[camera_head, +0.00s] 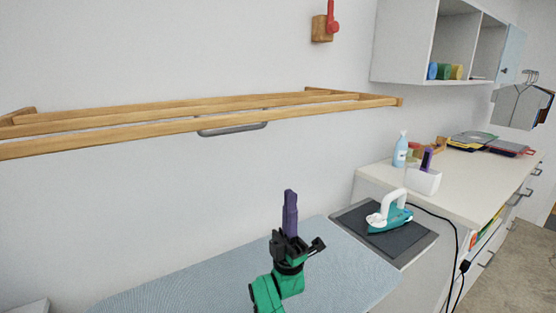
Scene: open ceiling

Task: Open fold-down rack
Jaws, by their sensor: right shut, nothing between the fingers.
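The fold-down rack (160,126) is a frame of long light-wood bars on the white wall, across the upper left. It appears to stand out from the wall roughly level, with short end pieces running to the wall. A grey curved handle (233,129) hangs under its front bar near the middle. My right gripper (290,194), with purple fingers on a black and green arm, points up below the rack. Its fingers are shut and empty, apart from the handle and lower to its right in the picture. My left gripper is not in view.
A light-blue ironing surface (180,278) lies below the rack. A teal and white iron (390,213) stands on a dark mat (405,243) to the right. A counter (465,180) holds a spray bottle (400,150). A cabinet (405,45) hangs above. The wall space around my gripper is clear.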

